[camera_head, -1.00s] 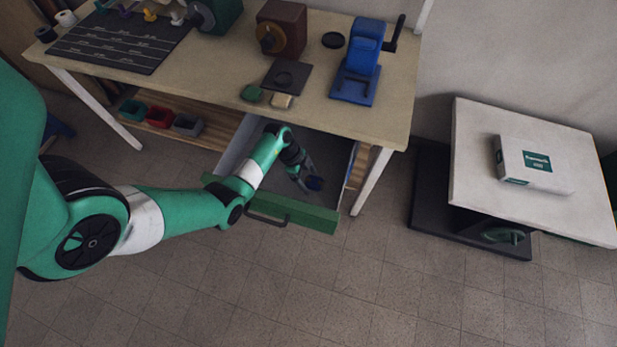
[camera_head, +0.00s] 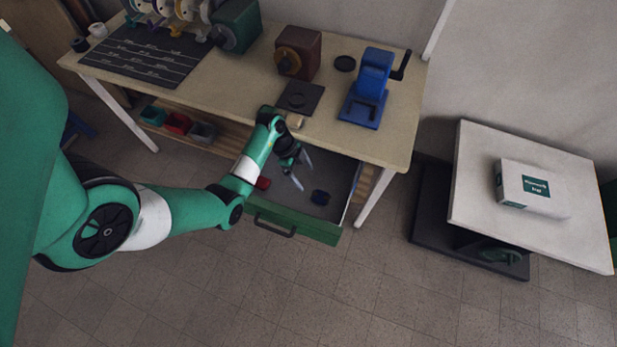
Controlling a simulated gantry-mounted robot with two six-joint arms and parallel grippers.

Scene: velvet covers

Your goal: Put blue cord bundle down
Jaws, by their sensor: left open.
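The blue cord bundle (camera_head: 320,197) is a small dark blue coil lying on the floor of the open drawer (camera_head: 298,226), toward its right side. My left gripper (camera_head: 305,172) is above the drawer, up and to the left of the bundle. Its two fingers are spread and empty, apart from the bundle. My right gripper does not show.
A small red item (camera_head: 263,183) lies at the drawer's left, partly behind my arm. The workbench (camera_head: 225,85) above carries a blue cranked device (camera_head: 370,88) and a dark red machine (camera_head: 298,52). A white box (camera_head: 530,186) sits on a low table (camera_head: 480,160) at right.

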